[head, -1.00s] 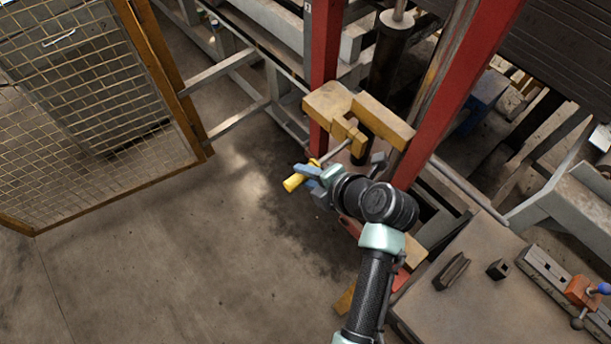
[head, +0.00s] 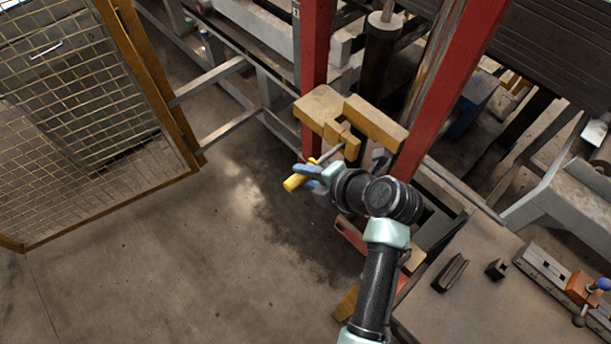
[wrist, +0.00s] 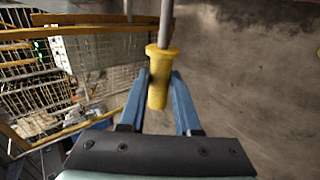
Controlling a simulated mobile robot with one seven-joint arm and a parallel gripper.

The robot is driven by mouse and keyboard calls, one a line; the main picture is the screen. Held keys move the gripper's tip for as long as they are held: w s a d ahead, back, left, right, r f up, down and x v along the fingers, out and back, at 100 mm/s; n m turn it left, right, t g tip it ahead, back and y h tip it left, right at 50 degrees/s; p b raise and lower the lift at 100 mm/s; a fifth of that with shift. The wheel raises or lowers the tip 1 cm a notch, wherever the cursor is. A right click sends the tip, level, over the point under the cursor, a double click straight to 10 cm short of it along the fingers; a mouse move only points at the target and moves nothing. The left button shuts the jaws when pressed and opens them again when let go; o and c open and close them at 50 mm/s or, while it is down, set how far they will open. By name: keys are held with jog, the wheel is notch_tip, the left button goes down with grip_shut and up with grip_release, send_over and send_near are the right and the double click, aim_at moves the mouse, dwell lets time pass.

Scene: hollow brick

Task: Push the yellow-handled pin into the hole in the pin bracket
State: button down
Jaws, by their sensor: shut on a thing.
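The pin has a yellow handle (head: 295,183) and a thin grey shaft (head: 331,153). My gripper (head: 309,175) is shut on the handle, and the shaft points up and right to the pin bracket. The tan pin bracket (head: 376,124) is fixed by the red posts, with a smaller block at its front. The shaft's far end meets this block in the picture; the hole is hidden, so I cannot tell how deep it sits. In the wrist view the yellow handle (wrist: 158,80) is between the blue fingers, and its shaft runs out of the top edge.
Red posts (head: 316,60) stand behind and right of the bracket. A yellow-framed mesh gate (head: 85,110) is at the left. A bench (head: 470,290) with small dark blocks and a clamp is at lower right. Open concrete floor lies below the gripper.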

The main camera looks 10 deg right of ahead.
jog(key=shift+w+d+b, duration=0.85)
jog(key=shift+d+b, duration=0.3)
jog(key=shift+d, duration=0.05)
jog(key=shift+w+d+b, duration=0.85)
jog(key=shift+d+b, duration=0.3)
dwell(0.9)
jog(key=c, duration=0.5)
grip_release()
jog(key=shift+r, duration=0.15)
jog(key=shift+c, duration=0.2)
jog(key=shift+d, duration=0.15)
jog(key=shift+s+d+r, duration=0.15)
jog(key=shift+r, duration=0.1)
jog(key=b, duration=0.3)
send_near(326, 157)
jog(key=shift+s+a+v, duration=0.1)
jog(key=shift+v, duration=1)
jog(key=shift+s+a+v, duration=0.1)
jog(key=shift+v, duration=1)
